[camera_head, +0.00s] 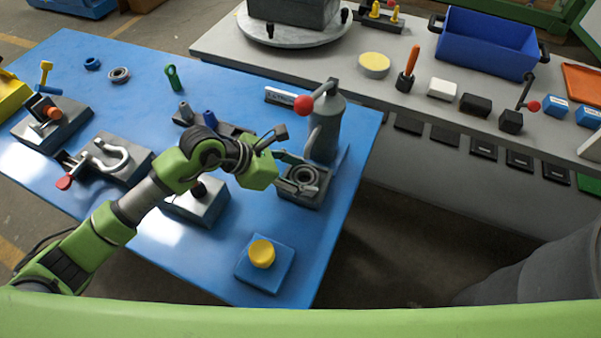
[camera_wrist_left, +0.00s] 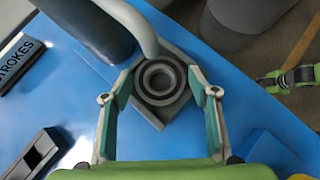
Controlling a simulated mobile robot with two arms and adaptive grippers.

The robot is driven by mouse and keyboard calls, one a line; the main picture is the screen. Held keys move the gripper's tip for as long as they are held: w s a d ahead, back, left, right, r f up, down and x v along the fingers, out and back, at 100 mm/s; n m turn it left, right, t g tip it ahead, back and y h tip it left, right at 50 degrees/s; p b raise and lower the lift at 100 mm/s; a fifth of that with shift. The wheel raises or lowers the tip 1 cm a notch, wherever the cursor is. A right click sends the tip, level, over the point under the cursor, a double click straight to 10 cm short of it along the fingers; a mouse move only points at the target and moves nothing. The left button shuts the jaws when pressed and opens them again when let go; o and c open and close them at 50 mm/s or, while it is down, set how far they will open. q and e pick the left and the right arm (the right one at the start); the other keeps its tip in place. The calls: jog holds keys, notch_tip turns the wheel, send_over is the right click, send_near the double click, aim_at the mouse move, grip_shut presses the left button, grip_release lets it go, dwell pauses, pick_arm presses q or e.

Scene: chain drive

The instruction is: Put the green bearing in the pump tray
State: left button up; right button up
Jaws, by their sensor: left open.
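A ring-shaped bearing (camera_head: 303,175) lies in the small grey square tray (camera_head: 314,201) at the foot of the grey pump (camera_head: 327,130). In the left wrist view the bearing (camera_wrist_left: 160,82) looks grey with a dark rim; I cannot make out green on it. The tray (camera_wrist_left: 150,115) shows around it. My left gripper (camera_head: 285,148) is open above the tray. In the left wrist view its fingers (camera_wrist_left: 161,92) stand on both sides of the bearing with clear gaps. A green and grey part, likely my right gripper (camera_wrist_left: 288,77), shows at the right edge, its fingers unclear.
The pump's red-knobbed lever (camera_head: 303,105) rises beside my left gripper. A blue block with a yellow knob (camera_head: 262,253) stands near the table's front corner. Several fixtures crowd the left, including a grey clamp block (camera_head: 110,160). A grey bench (camera_head: 225,45) with a blue bin (camera_head: 487,45) stands behind.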

pick_arm(q)
jog(key=b+v, duration=0.3)
jog(key=v, duration=0.8)
jog(key=shift+a+r, duration=0.25)
jog(key=shift+r, duration=0.05)
jog(key=shift+s, duration=0.1)
dwell(0.5)
